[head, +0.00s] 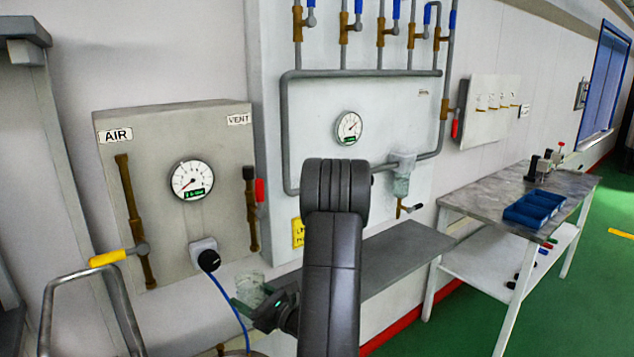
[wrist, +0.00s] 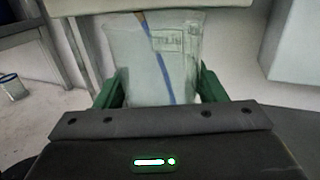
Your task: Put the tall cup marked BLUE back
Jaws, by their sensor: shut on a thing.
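A tall, clear, whitish cup (wrist: 155,60) stands between the green fingers of my gripper (wrist: 160,92) in the wrist view. My gripper is shut on it. A label patch shows on the cup's upper right, but its word is too blurred to read. A blue line runs down through the cup's middle; I cannot tell whether it is on the cup or behind it. In the head view, the cup (head: 250,287) is small and partly hidden by my gripper (head: 257,302), in front of the wall below the AIR panel.
A grey shelf (head: 400,255) runs along the wall to the right of my gripper. A blue hose (head: 228,296) hangs from the AIR panel (head: 215,125) close by. A metal rail with a yellow handle (head: 107,258) stands at left.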

